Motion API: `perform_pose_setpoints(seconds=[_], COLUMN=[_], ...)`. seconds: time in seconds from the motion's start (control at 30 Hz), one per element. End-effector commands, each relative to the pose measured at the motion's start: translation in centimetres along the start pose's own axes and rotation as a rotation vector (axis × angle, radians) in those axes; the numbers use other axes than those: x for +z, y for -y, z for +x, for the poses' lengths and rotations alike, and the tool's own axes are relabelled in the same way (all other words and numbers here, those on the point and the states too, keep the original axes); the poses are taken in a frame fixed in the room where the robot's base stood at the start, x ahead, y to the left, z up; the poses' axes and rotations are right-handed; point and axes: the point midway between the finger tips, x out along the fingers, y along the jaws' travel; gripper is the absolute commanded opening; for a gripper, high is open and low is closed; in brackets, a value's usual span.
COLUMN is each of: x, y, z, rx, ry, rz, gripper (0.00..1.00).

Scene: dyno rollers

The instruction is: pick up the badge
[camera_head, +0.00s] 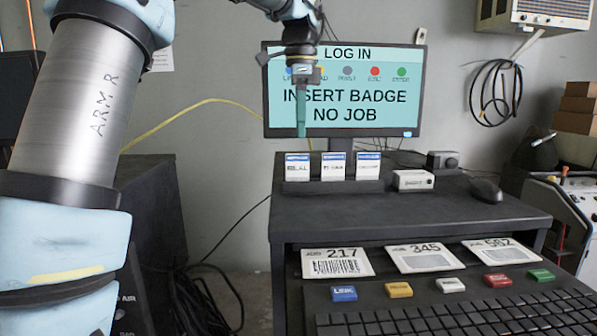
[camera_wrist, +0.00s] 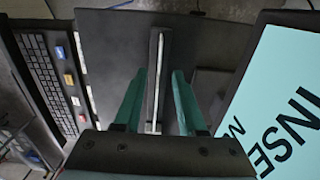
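Three white badges with blue top bands stand upright in a row in a dark holder on the desk: a left badge (camera_head: 297,167), a middle badge (camera_head: 333,167) and a right badge (camera_head: 368,167). Which one the task means cannot be told. My gripper (camera_head: 301,132) points down just above the left badge, in front of the monitor. In the wrist view my gripper (camera_wrist: 159,76) has its two teal fingers apart, with nothing held. Between them the row of badges (camera_wrist: 159,85) shows edge-on as a thin pale line along the dark holder.
The monitor (camera_head: 400,95) stands close behind the badges and reads "INSERT BADGE NO JOB". A small white box (camera_head: 413,180) and a mouse (camera_head: 486,191) sit to the right on the desk. Numbered cards, coloured keys and a keyboard (camera_head: 460,317) lie lower in front.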

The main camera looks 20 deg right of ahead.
Motion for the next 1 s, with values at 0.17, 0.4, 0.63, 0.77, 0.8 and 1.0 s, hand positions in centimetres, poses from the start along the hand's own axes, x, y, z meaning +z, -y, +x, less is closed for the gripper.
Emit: perform_pose_setpoints(seconds=[0.17,0.4,0.63,0.77,0.8,1.0], x=[0.1,0.2,0.5,0.5,0.5,0.5], y=[-0.1,-0.1,-0.1,-0.1,-0.1,-0.1], z=[2.7,4.4,7.6,8.7,8.9,8.9], rx=[0.003,0.002,0.003,0.001,0.0,-0.001], ry=[0.001,0.001,0.0,-0.001,-0.001,-0.001], rz=[-0.002,-0.004,-0.003,-0.004,-0.004,-0.004], gripper=[0.4,0.4,0.4,0.4,0.4,0.4])
